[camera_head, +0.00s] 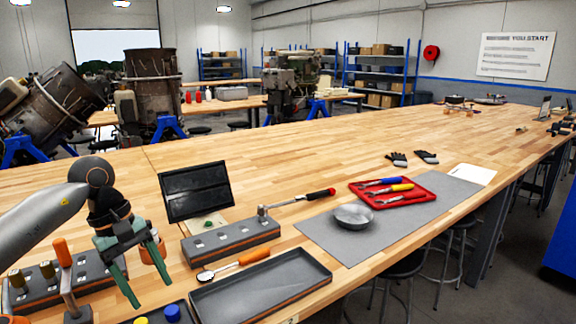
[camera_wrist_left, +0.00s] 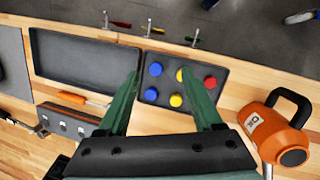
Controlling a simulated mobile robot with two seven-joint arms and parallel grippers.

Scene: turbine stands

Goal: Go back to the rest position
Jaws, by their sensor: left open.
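My left gripper (camera_head: 150,293) comes in from the left over the near left part of the wooden bench (camera_head: 300,150). Its two green fingers are spread apart and point down, with nothing between them. In the left wrist view, the gripper (camera_wrist_left: 162,74) shows its fingers reaching over a dark tray of red, yellow and blue caps (camera_wrist_left: 176,100); the tips hide part of the tray's edge. I cannot tell the exact height above the bench. My right gripper is in neither view.
An empty grey tray (camera_head: 262,287), a grey socket block (camera_head: 231,242), a dark screen (camera_head: 195,191) and an orange-handled tool (camera_head: 254,257) lie close to the gripper. An orange oil can (camera_wrist_left: 272,132) stands nearby. The bench's far middle is clear.

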